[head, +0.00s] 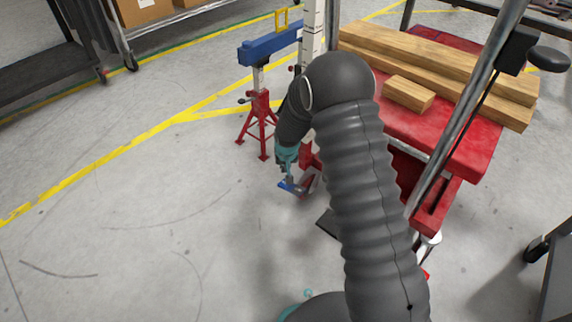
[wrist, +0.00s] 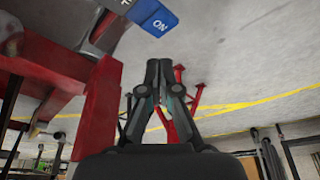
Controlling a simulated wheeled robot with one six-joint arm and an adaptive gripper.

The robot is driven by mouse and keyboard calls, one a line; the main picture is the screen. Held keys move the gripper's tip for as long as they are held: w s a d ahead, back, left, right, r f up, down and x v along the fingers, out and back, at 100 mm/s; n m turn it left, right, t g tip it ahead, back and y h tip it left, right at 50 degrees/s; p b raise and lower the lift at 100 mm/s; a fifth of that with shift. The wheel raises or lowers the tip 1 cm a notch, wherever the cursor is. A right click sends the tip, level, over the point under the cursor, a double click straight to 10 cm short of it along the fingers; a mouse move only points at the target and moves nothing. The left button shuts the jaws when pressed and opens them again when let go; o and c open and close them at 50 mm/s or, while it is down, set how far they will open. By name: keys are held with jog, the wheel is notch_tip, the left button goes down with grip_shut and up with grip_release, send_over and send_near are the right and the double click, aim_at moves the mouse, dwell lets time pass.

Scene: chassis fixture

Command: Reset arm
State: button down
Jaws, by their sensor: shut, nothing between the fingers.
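My gripper (head: 287,170) hangs low in the head view, at the end of my dark, ribbed arm. A small blue-and-grey part (head: 291,186) lies just below it. In the wrist view my gripper (wrist: 158,68) has its two dark fingers together, with nothing seen between them. A blue switch piece marked "ON" (wrist: 157,18) is at the top of that view, beyond the fingertips and apart from them. A red metal frame (wrist: 98,105) stands close on the left of the fingers. My arm hides part of the fixture in the head view.
A red bench (head: 440,135) with wooden beams (head: 440,65) stands at the right. A red stand (head: 261,120) under a blue beam (head: 268,44) is behind my gripper. A metal post (head: 470,105) rises at the right. Grey floor (head: 130,200) is clear at the left.

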jog(key=s+d+g+h, duration=0.1)
jog(key=s+d+g, duration=0.25)
jog(key=s, duration=0.55)
jog(key=s+d+r+t+p, duration=0.2)
jog(key=s+d+r, duration=0.3)
jog(key=s+r, duration=0.4)
jog(key=s+d+r+m+t+p, duration=0.1)
jog(key=s+d+r, duration=0.4)
jog(key=r, duration=1.4)
jog(key=s+d+r+m+t+p, duration=0.1)
jog(key=s+d+r+p, duration=0.3)
jog(key=s+r, duration=1)
jog(key=shift+d+r+t, duration=0.3)
jog(key=shift+d+t, duration=0.55)
jog(key=shift+d, duration=0.15)
